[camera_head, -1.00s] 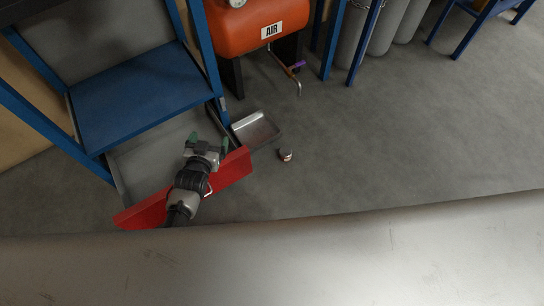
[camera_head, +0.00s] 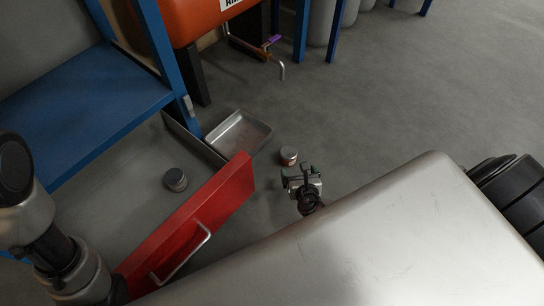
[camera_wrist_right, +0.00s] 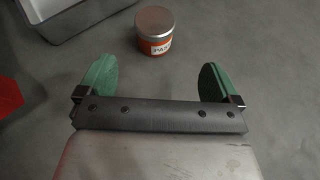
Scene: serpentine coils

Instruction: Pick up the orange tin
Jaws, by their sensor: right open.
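The orange tin (camera_head: 289,156) stands upright on the grey floor, just right of a metal tray. In the right wrist view the tin (camera_wrist_right: 157,45) has a grey metal lid and an orange side with a pale label. My right gripper (camera_head: 301,172) is open and empty, just in front of the tin. In the wrist view its green fingers (camera_wrist_right: 156,75) are wide apart, and the tin stands beyond them, roughly centred between them and not touched. My left arm is at the left edge of the head view, but its gripper does not show.
A metal tray (camera_head: 238,135) lies on the floor left of the tin. An open red-fronted drawer (camera_head: 205,215) holds a grey tin (camera_head: 175,180). A blue-framed bench (camera_head: 85,110) and an orange air tank (camera_head: 185,20) stand behind. Floor right of the tin is clear.

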